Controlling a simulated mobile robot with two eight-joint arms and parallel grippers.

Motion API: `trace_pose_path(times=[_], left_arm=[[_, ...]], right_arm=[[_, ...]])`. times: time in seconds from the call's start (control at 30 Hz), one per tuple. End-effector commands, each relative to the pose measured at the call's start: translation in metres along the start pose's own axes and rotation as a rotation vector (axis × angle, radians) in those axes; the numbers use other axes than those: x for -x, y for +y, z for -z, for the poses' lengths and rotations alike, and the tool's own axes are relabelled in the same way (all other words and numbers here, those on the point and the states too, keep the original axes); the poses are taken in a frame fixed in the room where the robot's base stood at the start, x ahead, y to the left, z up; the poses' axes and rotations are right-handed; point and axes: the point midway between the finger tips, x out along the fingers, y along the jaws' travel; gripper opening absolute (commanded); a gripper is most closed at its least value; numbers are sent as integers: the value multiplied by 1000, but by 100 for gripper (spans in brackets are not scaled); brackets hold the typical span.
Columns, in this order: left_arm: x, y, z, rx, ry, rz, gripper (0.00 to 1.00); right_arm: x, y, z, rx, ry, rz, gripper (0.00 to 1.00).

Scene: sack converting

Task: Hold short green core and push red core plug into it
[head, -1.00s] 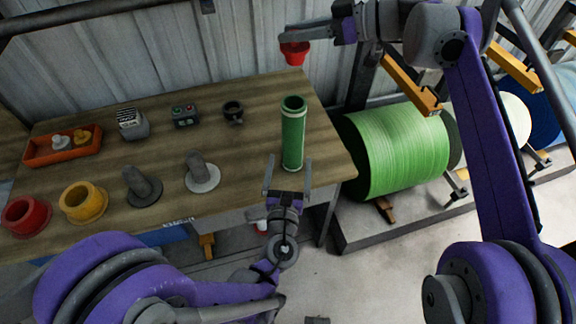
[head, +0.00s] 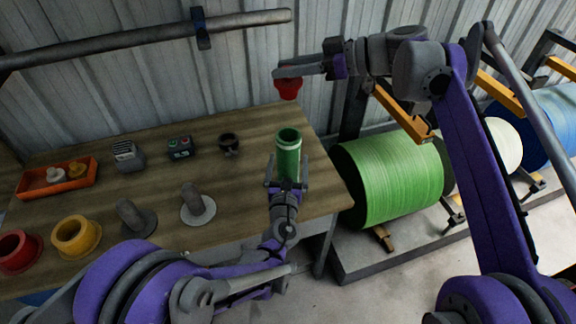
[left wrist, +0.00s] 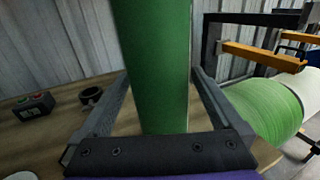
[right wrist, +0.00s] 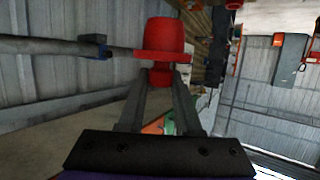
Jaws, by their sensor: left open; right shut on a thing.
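The short green core (head: 288,150) stands upright near the right end of the table, its open top facing up. My left gripper (head: 287,170) is open, with a finger on each side of the core's lower part. In the left wrist view the core (left wrist: 158,70) rises between the two open fingers, with gaps at its sides. My right gripper (head: 285,72) is shut on the red core plug (head: 288,89), held in the air above the core and the table. The right wrist view shows the plug (right wrist: 163,45) at the fingertips.
A large green roll (head: 390,180) lies beyond the table's right edge.

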Motion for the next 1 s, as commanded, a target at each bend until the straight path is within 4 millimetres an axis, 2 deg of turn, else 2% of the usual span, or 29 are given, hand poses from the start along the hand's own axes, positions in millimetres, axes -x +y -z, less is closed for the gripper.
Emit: trace_pose_path(times=[0.1,0.63,0.67,0.77,1.0], left_arm=[[0,0,0,0,0,0,98],[0,0,0,0,0,0,3],[0,0,0,0,0,0,0],[0,0,0,0,0,0,0],[0,0,0,0,0,0,0]], right_arm=[[0,0,0,0,0,0,0],[0,0,0,0,0,0,0],[0,0,0,0,0,0,0],[-1,0,-2,0,1,0,0],[-12,1,-39,4,23,-1,0]])
